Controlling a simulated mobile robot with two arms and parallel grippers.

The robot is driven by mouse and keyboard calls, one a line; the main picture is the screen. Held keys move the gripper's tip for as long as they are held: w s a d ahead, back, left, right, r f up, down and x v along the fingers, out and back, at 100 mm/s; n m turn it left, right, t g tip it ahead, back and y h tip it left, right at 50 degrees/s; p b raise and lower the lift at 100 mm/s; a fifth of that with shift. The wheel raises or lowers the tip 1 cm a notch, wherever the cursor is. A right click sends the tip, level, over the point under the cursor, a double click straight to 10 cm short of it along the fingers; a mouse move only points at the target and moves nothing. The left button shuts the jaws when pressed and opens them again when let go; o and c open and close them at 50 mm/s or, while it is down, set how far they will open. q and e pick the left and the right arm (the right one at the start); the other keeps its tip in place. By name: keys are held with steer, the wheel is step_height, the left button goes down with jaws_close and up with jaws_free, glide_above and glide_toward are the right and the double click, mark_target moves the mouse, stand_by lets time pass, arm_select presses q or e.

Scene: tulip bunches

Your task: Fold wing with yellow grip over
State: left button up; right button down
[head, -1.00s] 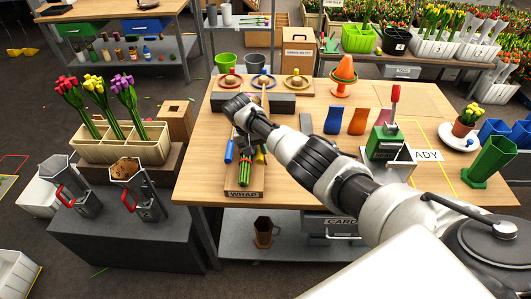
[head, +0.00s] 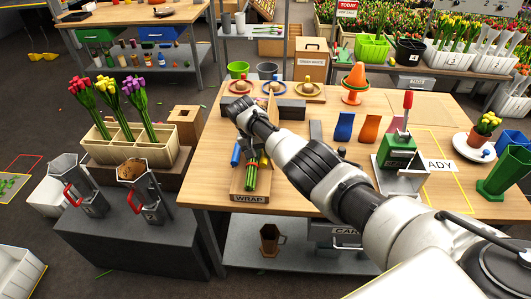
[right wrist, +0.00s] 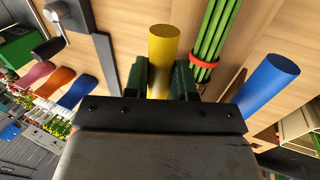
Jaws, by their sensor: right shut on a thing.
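The brown wrap board, labelled WRAP (head: 250,198), lies near the table's front left. Green stems with an orange-red band (right wrist: 204,65) lie on it; the stems also show in the head view (head: 250,177). The yellow grip (right wrist: 163,45) is a short cylinder beside the stems. My right gripper (right wrist: 160,82) is shut on it, with one dark green finger on each side. The blue grip (right wrist: 268,84) stands free on the other side of the stems. In the head view my wrist hides the fingers and much of the board. My left gripper is out of view.
A green stamp press with a red handle (head: 408,102) stands right of my arm. The table's front left corner is clear.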

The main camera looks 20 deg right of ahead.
steer(key=c, duration=1.4)
jaws_free()
steer(key=shift+s+a+f, duration=0.2)
steer(key=shift+a+f, duration=0.35)
steer(key=shift+f, duration=0.1)
steer(key=o, duration=0.5)
steer(key=shift+w+a+f, duration=0.2)
steer(key=shift+w, duration=0.3)
steer(key=shift+r, duration=0.1)
steer(key=shift+d+r, duration=0.1)
steer(key=shift+b+v, duration=0.35)
steer(key=shift+v, duration=4.95)
